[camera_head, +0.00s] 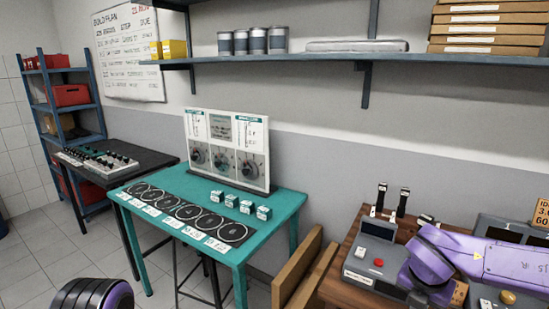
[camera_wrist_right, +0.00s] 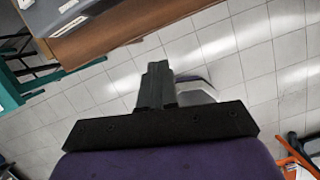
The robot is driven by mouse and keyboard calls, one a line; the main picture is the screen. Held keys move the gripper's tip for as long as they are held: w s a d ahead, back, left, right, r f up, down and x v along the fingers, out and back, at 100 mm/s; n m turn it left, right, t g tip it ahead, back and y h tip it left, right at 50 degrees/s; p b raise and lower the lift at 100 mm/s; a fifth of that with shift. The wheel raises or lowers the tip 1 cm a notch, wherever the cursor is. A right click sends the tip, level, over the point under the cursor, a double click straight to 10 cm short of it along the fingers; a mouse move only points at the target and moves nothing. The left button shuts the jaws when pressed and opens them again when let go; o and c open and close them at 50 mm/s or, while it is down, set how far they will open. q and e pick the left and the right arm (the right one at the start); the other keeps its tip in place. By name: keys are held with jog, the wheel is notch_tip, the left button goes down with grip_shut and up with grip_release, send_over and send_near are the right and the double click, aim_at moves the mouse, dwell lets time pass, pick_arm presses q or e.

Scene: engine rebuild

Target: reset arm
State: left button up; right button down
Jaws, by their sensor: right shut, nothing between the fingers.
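My right gripper (camera_wrist_right: 157,72) points away from the camera in the right wrist view. Its dark fingers are together with nothing between them, over the tiled floor. In the head view my purple right arm (camera_head: 475,255) comes in from the right and bends in front of the brown bench. Its gripper cannot be made out there. A dark, ribbed part of my left arm (camera_head: 92,294) with a purple edge shows at the bottom left. My left gripper is not in view.
A teal table (camera_head: 268,222) holds round black pads, small boxes and a dial board (camera_head: 228,150). A brown bench (camera_head: 352,290) with grey devices stands at the right, under a wall shelf (camera_head: 290,57). An orange-framed object (camera_wrist_right: 297,150) shows at the wrist view's lower right. The floor is mostly clear.

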jog(key=s+f+n+t+h+b, duration=0.2)
jog(key=f+n, duration=0.8)
jog(key=n, duration=0.2)
jog(key=s+f+n+t+h+b, duration=0.1)
jog(key=s+f+n+t, duration=0.1)
jog(key=f+n, duration=0.85)
jog(key=s+f+n+g+y+b, duration=0.1)
jog(key=s+f+n+b, duration=0.1)
jog(key=s+f+n, duration=0.6)
jog(key=s+f+n+g+y+b, duration=0.1)
jog(key=s+f+n+g+b, duration=0.1)
jog(key=s+f+n, duration=0.6)
jog(key=s+f, duration=0.1)
jog(key=s, duration=0.6)
jog(key=shift+a+f, duration=0.3)
jog(key=shift+f, duration=0.1)
